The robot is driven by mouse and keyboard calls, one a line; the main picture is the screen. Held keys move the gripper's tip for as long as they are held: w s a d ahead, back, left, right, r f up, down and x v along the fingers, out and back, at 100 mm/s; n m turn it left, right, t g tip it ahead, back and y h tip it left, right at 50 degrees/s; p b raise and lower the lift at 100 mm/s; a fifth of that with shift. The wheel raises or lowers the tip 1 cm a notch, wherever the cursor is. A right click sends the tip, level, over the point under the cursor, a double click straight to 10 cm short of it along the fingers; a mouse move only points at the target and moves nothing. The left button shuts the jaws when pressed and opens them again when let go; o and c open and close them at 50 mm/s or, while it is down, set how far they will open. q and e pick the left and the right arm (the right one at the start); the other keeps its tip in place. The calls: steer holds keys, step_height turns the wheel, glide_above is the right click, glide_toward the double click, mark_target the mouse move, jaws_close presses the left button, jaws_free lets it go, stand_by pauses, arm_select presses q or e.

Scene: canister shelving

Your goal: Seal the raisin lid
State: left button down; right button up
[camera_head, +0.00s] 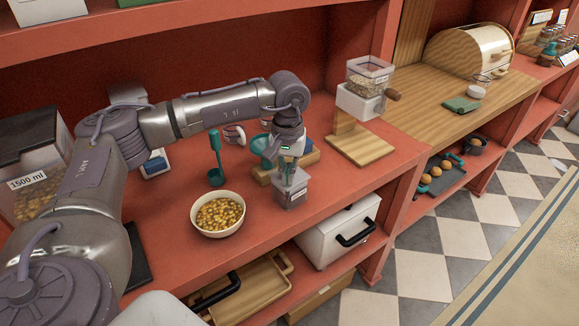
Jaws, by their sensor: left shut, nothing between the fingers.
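A small clear square canister (292,192) with a white label stands on the red shelf, right of the bowl. I cannot read its label or make out its contents, so I cannot tell for sure that it is the raisin one. My left gripper (289,175) points down over the top of this canister, its fingers shut with nothing between them. The fingers hide part of the canister's top, so I cannot tell how its lid sits or whether they touch it. My right gripper is not in view.
A bowl of yellow-brown pieces (218,214) and a teal scoop (215,160) stand to the left. A large 1500 ml canister (32,160) is at far left. A wooden-based dispenser (362,100) stands at right.

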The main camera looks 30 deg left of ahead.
arm_select(q)
step_height(320, 180, up, 8)
steer(key=p, duration=0.4)
stand_by(0.4)
steer(key=c, duration=1.8)
jaws_free()
steer(key=shift+c, duration=0.2)
